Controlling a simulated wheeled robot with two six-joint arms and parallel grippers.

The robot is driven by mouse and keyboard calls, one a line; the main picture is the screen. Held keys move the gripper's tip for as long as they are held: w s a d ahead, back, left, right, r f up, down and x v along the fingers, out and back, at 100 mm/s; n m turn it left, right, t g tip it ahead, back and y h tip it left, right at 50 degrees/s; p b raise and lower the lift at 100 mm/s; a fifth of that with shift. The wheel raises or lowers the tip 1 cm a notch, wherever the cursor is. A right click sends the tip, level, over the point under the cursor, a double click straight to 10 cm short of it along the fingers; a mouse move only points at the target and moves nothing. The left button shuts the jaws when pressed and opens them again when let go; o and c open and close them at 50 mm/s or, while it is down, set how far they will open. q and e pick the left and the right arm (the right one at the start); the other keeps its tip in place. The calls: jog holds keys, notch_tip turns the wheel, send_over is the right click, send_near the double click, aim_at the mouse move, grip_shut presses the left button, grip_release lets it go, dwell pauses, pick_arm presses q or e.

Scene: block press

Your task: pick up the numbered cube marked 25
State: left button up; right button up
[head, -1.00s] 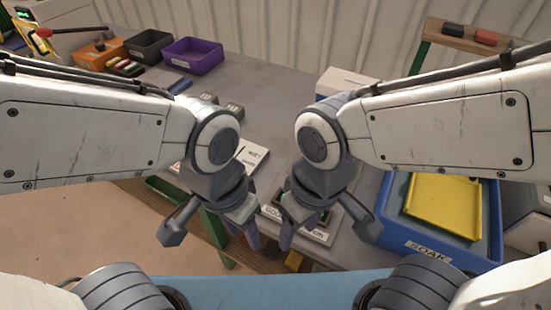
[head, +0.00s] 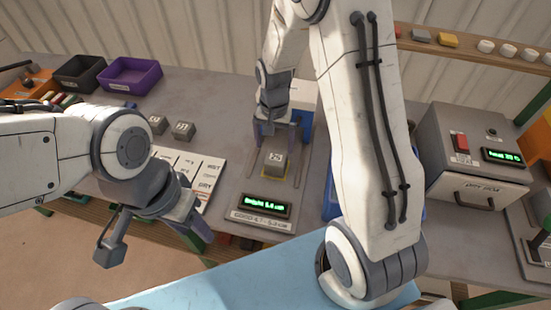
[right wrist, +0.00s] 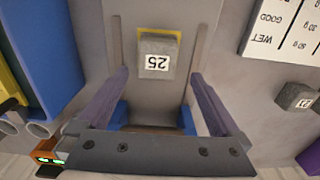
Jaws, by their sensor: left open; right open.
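The grey cube marked 25 (head: 275,160) sits on a yellow-edged square of the grey device on the table. It also shows in the right wrist view (right wrist: 158,55), with its number on a white label. My right gripper (head: 281,138) is at the cube's far side, pointing down, open and empty. In the right wrist view its two fingers (right wrist: 159,78) are spread wider than the cube, which lies just beyond their tips and roughly centred between them. My left gripper (head: 195,220) is open and empty at the table's front edge, left of the device.
Two other grey numbered cubes (head: 183,130) stand to the left, behind a white lettered board (head: 195,170). A lit green display (head: 266,205) is in front of the cube. A blue bin (right wrist: 45,50) is beside the device. A grey box machine (head: 465,150) stands at the right.

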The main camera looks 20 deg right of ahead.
aim_at(276, 157)
jog(key=shift+f, duration=0.9)
jog(key=shift+s+f+p, duration=0.1)
jog(key=shift+f+p, duration=0.35)
jog(key=shift+f, duration=0.2)
notch_tip(276, 157, down, 3)
jog(key=shift+s+d+f+p, duration=0.1)
jog(key=shift+d+f+p, duration=0.1)
jog(key=shift+p, duration=0.35)
jog(key=shift+f, duration=0.35)
jog(key=c, duration=1.5)
grip_shut()
jog(key=shift+r, duration=0.1)
